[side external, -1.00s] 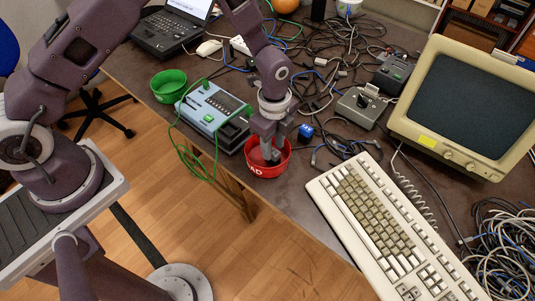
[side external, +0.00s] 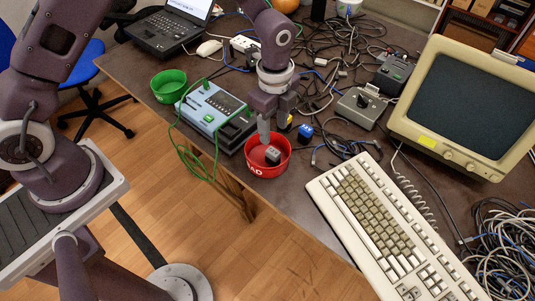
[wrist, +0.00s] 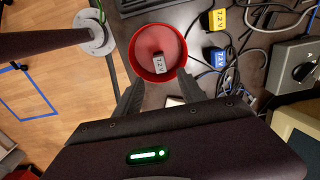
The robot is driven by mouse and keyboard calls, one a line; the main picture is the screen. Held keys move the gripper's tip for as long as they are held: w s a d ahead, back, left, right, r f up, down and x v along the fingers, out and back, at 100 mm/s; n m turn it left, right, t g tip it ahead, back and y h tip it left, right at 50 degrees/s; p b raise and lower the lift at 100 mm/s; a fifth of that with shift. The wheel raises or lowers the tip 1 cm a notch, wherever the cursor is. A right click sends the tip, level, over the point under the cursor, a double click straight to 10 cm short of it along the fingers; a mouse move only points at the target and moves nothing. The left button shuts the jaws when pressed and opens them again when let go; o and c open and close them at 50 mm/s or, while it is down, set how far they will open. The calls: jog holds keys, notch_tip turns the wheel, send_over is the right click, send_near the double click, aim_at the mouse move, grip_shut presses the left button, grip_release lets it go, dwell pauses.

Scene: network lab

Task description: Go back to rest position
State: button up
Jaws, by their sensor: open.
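My gripper (side external: 275,125) is open and empty, just above the red bowl (side external: 266,172) in the side external view. Its fingers (wrist: 163,100) show below the bowl in the wrist view, spread apart. The fingers are apart from the block. The red bowl also shows in the wrist view (wrist: 132,55).
A blue block (side external: 305,132) and a yellow block (wrist: 218,19) lie among cables right of the bowl. A blue tester (side external: 208,112) and green bowl (side external: 168,85) stand left. A keyboard (side external: 385,230) and monitor (side external: 465,105) stand right. Floor lies beyond the table's front edge.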

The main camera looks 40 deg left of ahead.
jog(key=s+a+r+n+t, duration=0.1)
jog(key=s+a+r+n, duration=0.15)
jog(key=r, duration=0.45)
jog(key=s+a+r+n+t, duration=0.1)
jog(key=s+a+r+n, duration=0.2)
jog(key=r, duration=0.4)
jog(key=s+a+r+n+t, duration=0.1)
jog(key=s+a+r+n, duration=0.2)
jog(key=r, duration=0.4)
jog(key=s+a+r+n+t, duration=0.1)
jog(key=s+r+n, duration=0.3)
jog(key=s+n, duration=0.5)
jog(key=s+t, duration=0.1)
jog(key=s, duration=0.5)
jog(key=shift+s+a+r+t, duration=0.2)
jog(key=shift+a+t, duration=0.1)
jog(key=shift+a, duration=0.05)
